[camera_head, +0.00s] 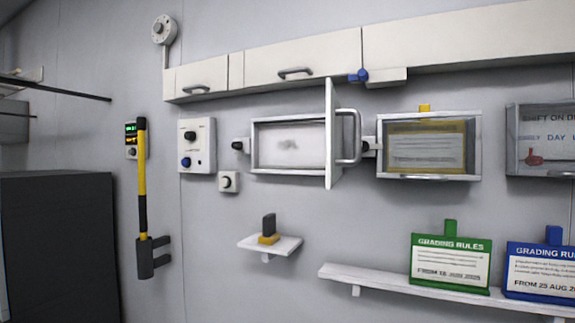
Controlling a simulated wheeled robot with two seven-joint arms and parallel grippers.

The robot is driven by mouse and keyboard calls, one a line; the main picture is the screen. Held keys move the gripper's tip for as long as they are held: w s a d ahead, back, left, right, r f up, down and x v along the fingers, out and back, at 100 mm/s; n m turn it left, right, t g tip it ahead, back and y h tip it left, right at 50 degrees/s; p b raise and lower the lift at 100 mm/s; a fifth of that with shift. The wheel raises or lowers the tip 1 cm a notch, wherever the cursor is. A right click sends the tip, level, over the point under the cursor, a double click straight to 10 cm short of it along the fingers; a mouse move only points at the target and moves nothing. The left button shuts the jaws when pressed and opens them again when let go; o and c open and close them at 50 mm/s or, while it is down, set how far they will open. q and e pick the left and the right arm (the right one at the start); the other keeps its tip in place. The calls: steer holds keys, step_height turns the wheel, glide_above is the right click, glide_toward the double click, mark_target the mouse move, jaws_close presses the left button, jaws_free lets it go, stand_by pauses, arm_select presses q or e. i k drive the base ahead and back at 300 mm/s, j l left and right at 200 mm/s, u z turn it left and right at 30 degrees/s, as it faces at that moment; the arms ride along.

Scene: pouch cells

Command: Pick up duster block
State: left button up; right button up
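The duster block (269,229) stands upright on a small white wall shelf (284,246). It has a dark grey upper part and a yellow-orange base. Nothing touches it except the shelf. Neither of my grippers shows in the head view.
An open white-framed wall case (287,146) with its door (330,134) swung outward is above the shelf. A long shelf (350,275) at lower right holds a green sign (450,263) and a blue sign (541,271). A yellow-black pole (142,190) hangs left. A dark cabinet (60,250) stands far left.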

mark_target(270, 237)
steer(key=j+z, duration=0.1)
steer(key=z, duration=0.45)
steer(key=i+j+z, duration=0.25)
steer(key=j, duration=0.35)
steer(key=i+j+z, duration=0.2)
steer(key=j, duration=0.35)
steer(key=j+z, duration=0.25)
steer(key=j, duration=0.35)
steer(key=j+z, duration=0.25)
steer(key=j, duration=0.45)
steer(key=i, duration=0.05)
